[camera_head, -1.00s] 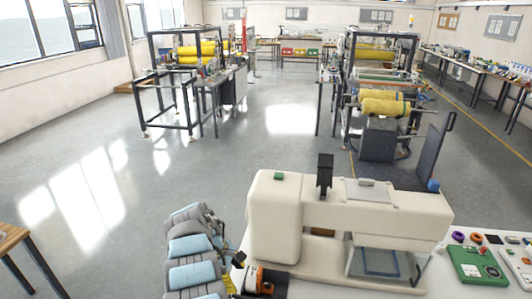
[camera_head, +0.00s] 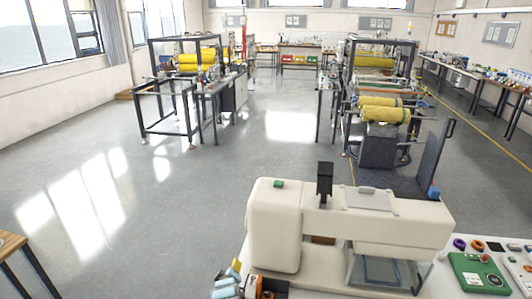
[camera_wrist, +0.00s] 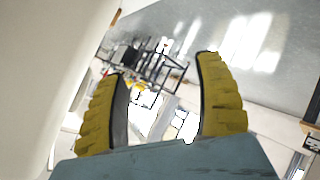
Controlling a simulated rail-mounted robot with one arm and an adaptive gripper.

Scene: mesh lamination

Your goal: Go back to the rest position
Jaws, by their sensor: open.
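My gripper (camera_wrist: 160,105) shows in the wrist view with its two yellow, ribbed fingers spread wide apart. Nothing is between the fingers; the floor and distant black frames show through the gap. In the head view a small part of my arm, blue and grey, shows at the bottom edge, left of the white bench machine (camera_head: 350,222). The fingers cannot be made out clearly there. A pale surface fills the left side of the wrist view, close to the camera.
The white machine stands on a white table (camera_head: 463,270) with a green board (camera_head: 478,272) at right. A wooden table corner (camera_head: 12,243) is at lower left. Two black-framed machines with yellow rolls (camera_head: 200,62) (camera_head: 385,108) stand farther back. The grey floor between is clear.

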